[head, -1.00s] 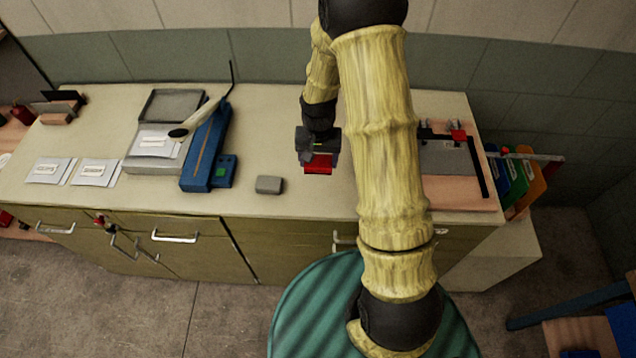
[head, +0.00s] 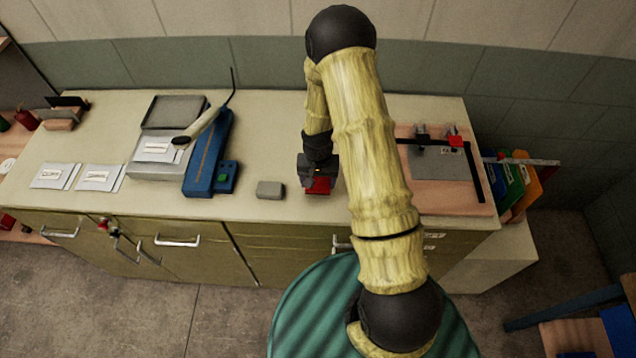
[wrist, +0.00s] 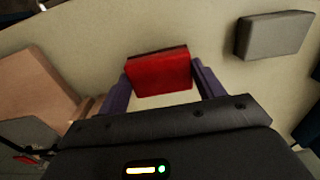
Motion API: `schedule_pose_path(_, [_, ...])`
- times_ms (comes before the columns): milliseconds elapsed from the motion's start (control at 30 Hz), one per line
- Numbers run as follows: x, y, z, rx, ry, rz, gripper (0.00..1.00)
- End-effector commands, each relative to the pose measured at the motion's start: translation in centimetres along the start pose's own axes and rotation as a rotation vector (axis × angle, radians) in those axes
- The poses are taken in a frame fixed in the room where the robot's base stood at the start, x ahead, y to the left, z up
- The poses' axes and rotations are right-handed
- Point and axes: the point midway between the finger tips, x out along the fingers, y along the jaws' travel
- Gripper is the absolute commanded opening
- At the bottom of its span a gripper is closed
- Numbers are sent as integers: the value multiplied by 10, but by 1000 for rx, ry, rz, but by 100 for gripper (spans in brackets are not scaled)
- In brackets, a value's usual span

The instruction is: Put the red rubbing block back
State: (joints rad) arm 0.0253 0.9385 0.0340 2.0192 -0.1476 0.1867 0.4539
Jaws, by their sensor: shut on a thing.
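The red rubbing block (head: 319,185) is at my gripper (head: 318,178), low over the counter right of the grey block. In the wrist view the red block (wrist: 160,73) sits between the two fingers of my gripper (wrist: 160,82), which is shut on it. I cannot tell whether the red block touches the counter. The grey block (head: 270,189) lies on the counter to the left of the red block, apart from it; it also shows in the wrist view (wrist: 274,35).
The blue device (head: 209,158) and grey box (head: 157,172) stand left on the counter (head: 235,207). White packets (head: 54,176) lie farther left.

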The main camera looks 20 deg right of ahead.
Motion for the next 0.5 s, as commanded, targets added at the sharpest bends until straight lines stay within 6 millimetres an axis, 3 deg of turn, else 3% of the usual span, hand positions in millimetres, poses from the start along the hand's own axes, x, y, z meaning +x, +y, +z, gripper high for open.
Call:
schedule_pose_path(200, [20, 0, 0, -1, -1, 0, 46])
schedule_pose_path(500, [22, 0, 0, 0, 1, 0, 46])
